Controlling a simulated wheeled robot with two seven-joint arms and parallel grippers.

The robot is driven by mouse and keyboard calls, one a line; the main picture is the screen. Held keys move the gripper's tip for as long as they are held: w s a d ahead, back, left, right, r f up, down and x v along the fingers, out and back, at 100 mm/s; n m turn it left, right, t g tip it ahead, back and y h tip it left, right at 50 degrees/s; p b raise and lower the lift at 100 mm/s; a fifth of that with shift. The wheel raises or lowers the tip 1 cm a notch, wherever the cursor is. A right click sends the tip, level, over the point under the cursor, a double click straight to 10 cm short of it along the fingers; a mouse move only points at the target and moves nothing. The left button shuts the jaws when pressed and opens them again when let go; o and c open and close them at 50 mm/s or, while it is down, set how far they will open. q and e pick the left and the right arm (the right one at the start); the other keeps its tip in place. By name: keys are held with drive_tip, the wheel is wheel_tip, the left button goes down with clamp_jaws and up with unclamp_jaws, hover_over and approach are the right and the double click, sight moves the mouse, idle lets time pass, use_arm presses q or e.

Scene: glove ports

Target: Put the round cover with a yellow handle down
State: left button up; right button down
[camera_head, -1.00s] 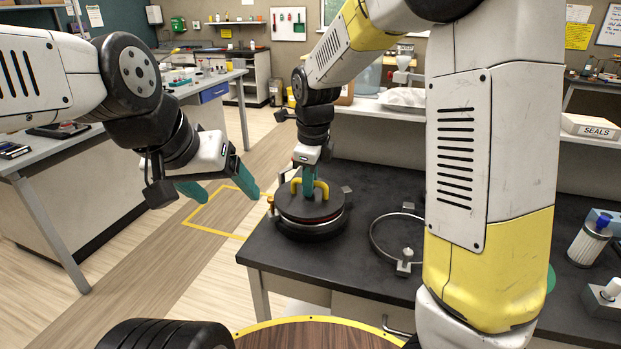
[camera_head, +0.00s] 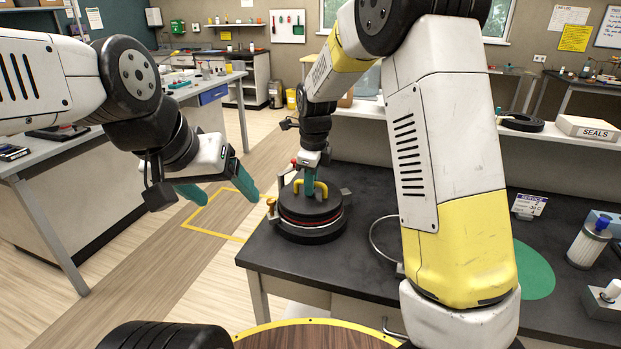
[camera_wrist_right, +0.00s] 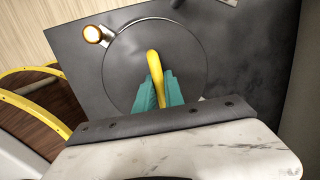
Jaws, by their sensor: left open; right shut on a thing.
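The round dark cover (camera_head: 322,208) with a yellow handle (camera_head: 298,187) sits level on a round black base (camera_head: 308,235) near the left end of the dark bench. A red band shows between them; I cannot tell how firmly the cover is seated. My right gripper (camera_head: 311,182) is shut on the handle from above. In the right wrist view, the teal fingers (camera_wrist_right: 156,98) pinch the yellow handle (camera_wrist_right: 153,65), with the cover (camera_wrist_right: 190,60) below. My left gripper (camera_head: 220,190) is open and empty over the floor, left of the bench.
A metal ring (camera_head: 378,245) lies right of the base, partly hidden by my right arm. Further right are a green disc (camera_head: 535,272), a small sign (camera_head: 528,205) and a white canister (camera_head: 588,245). A SEALS box (camera_head: 588,127) and black ring (camera_head: 521,123) are on the back shelf.

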sight(313, 199)
drive_tip(key=shift+f, duration=0.2)
drive_tip(key=c, duration=1.4)
unclamp_jaws()
drive_tip(key=shift+c, duration=0.2)
drive_tip(key=shift+r, duration=0.1)
wheel_tip(313, 199, up, 12)
drive_tip(key=s, duration=0.2)
drive_tip(key=s+d+r+n+t+y, duration=0.2)
drive_tip(key=s+d+r+n, duration=0.3)
drive_tip(key=s+d+n, duration=0.7)
drive_tip(key=s+d+f+n+t, duration=0.2)
drive_tip(key=s+n, duration=0.8)
drive_tip(key=s, duration=0.2)
drive_tip(key=shift+s, duration=0.3)
drive_tip(key=shift+d, duration=0.1)
